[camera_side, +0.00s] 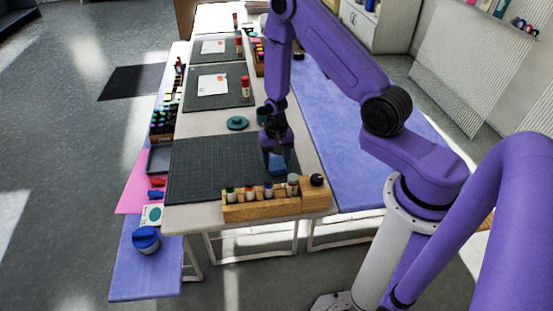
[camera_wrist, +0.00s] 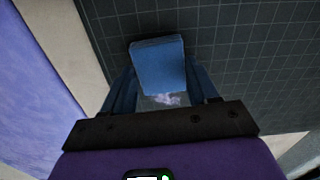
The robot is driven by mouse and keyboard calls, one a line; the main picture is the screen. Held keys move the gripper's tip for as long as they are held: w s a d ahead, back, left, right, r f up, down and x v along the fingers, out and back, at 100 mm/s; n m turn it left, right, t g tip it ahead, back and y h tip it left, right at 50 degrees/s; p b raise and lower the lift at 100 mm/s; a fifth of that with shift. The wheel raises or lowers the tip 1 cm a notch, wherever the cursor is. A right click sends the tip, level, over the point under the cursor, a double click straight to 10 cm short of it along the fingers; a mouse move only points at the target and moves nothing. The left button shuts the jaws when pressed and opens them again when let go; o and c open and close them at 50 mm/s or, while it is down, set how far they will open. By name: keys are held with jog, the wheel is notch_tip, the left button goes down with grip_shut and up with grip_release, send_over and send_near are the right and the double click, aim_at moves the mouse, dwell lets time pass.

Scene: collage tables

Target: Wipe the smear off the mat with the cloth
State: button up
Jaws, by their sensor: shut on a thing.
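The folded blue cloth (camera_side: 278,164) is between the fingers of my gripper (camera_side: 277,153), over the right part of the dark gridded mat (camera_side: 205,170). In the wrist view the cloth (camera_wrist: 158,62) sits between the two blue fingers of my gripper (camera_wrist: 160,76), which is shut on it. A whitish smear (camera_wrist: 166,99) shows on the mat just below the cloth in that view; part of it may be hidden by the cloth. The smear cannot be made out in the side view. I cannot tell whether the cloth touches the mat.
A wooden rack (camera_side: 262,210) with several small bottles stands along the mat's near edge. A teal disc (camera_side: 237,123) lies beyond the mat, and a grey tray (camera_side: 159,159) sits to its left. The mat's left and middle are clear.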

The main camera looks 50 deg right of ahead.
aim_at(276, 163)
jog(key=shift+w+d, duration=2.85)
jog(key=shift+s+a, duration=1.05)
jog(key=shift+s+a+f, duration=0.15)
jog(key=shift+s+a, duration=1.75)
jog(key=shift+s, duration=0.15)
jog(key=shift+w+r, duration=0.1)
jog(key=shift+r, duration=2.45)
